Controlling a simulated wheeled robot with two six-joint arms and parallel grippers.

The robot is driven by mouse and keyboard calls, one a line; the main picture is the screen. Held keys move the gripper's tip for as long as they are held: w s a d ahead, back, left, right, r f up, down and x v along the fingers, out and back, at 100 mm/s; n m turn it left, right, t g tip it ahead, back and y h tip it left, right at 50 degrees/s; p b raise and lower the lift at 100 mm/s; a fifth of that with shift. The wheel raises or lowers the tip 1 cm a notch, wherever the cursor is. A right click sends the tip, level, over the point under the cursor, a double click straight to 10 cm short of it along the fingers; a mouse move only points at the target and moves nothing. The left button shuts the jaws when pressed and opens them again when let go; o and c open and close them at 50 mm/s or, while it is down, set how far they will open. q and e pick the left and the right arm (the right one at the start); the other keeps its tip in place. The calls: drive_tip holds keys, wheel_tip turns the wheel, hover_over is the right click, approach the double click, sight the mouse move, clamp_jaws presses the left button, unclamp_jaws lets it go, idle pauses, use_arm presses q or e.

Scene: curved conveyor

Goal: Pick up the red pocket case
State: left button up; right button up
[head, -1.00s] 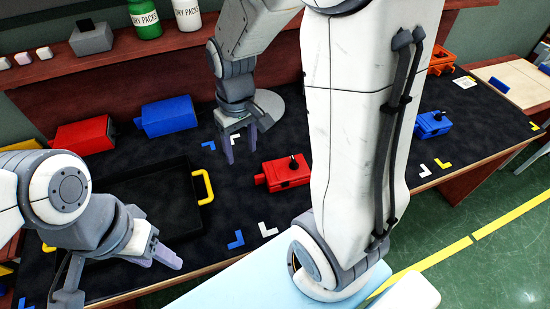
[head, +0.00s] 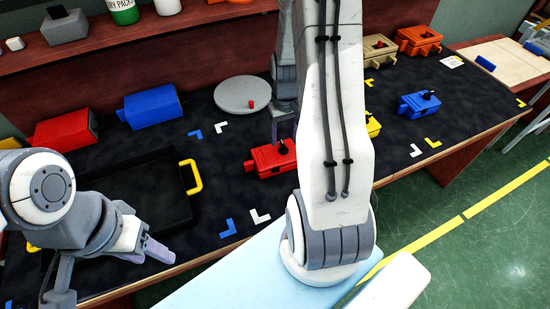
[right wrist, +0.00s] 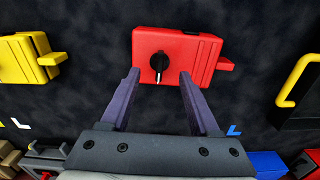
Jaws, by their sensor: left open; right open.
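The red pocket case (head: 268,161), a small red box with a black knob on top and a tab at one end, lies on the dark tabletop near the middle of the head view. My right gripper (head: 281,128) is just above or behind it, partly hidden by my right arm. In the right wrist view the case (right wrist: 196,62) lies beyond the right gripper (right wrist: 159,80). Its fingers are open and empty, with the knob between their lines and the tips overlapping the case's near edge; contact cannot be told. My left gripper (head: 153,250) is open by the black tray.
A black tray (head: 189,207) with yellow handles lies left of the case. Larger red (head: 62,133) and blue (head: 152,107) boxes stand behind it. A blue case (head: 418,105) and a yellow case (head: 374,126) are to the right. A grey disc (head: 235,94) lies behind.

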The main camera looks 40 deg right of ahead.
sight(284, 145)
wheel_tip(284, 145, down, 4)
drive_tip(key=shift+r, duration=0.1)
clamp_jaws()
idle(1.5)
